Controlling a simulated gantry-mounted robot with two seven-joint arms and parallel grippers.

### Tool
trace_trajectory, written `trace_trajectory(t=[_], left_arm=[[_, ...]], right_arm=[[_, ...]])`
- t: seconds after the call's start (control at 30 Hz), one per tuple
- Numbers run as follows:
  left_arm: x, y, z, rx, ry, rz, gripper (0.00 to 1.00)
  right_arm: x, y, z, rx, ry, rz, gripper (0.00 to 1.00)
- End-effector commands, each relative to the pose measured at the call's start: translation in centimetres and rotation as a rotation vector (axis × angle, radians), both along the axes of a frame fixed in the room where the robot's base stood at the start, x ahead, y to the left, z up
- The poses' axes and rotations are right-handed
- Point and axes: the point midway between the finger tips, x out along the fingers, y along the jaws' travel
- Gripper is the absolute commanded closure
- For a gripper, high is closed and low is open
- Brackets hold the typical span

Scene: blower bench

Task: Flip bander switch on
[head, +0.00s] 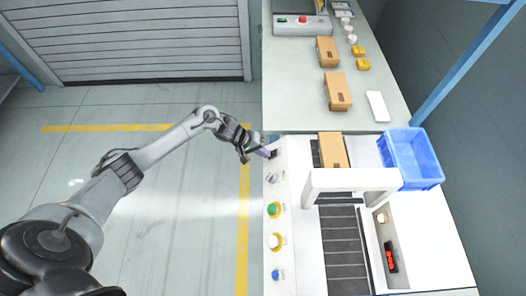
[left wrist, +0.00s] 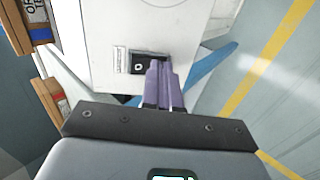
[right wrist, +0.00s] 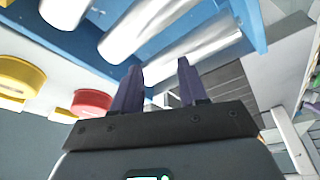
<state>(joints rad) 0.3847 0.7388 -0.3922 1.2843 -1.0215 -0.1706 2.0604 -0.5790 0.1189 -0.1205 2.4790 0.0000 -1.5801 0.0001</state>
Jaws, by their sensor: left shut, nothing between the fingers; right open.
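The bander switch (head: 273,154) is a small black rocker at the far end of the white machine's left-hand panel. In the left wrist view the switch (left wrist: 138,67) shows a white round mark on its uncovered left part. My left gripper (head: 268,153) is shut and empty. Its purple fingertips (left wrist: 160,66) are at the right part of the switch and hide it; I cannot tell whether they touch. My right gripper (right wrist: 159,66) is open and empty in the right wrist view, and is out of the head view.
The bander panel also carries a green button (head: 273,209), a white button (head: 275,241) and a blue button (head: 275,274). A white arch (head: 350,180) spans the belt, with a carton (head: 333,150) behind it. A blue crate (head: 425,158) stands right. White rollers (right wrist: 135,28) are close above my right gripper.

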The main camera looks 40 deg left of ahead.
Motion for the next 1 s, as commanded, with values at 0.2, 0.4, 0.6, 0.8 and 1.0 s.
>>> trace_trajectory(t=[0.2, 0.4, 0.6, 0.8, 1.0], left_arm=[[0.0, 0.0, 0.9, 0.000, 0.000, 0.001, 1.00], [0.0, 0.0, 1.4, 0.000, 0.001, 0.001, 1.00], [0.0, 0.0, 1.4, 0.000, 0.000, 0.000, 1.00], [0.0, 0.0, 1.4, 0.000, 0.000, 0.000, 1.00], [-0.1, 0.1, 1.8, 0.000, 0.001, 0.001, 1.00]], right_arm=[[-0.1, 0.0, 1.3, 0.000, 0.001, 0.000, 0.57], [0.0, -0.1, 2.1, -0.001, 0.000, 0.001, 0.57], [0.0, -0.1, 2.3, -0.002, 0.000, 0.000, 0.57], [0.0, -0.1, 2.2, -0.002, 0.000, 0.001, 0.57], [-0.1, -0.1, 2.8, -0.003, 0.001, 0.001, 0.57]])
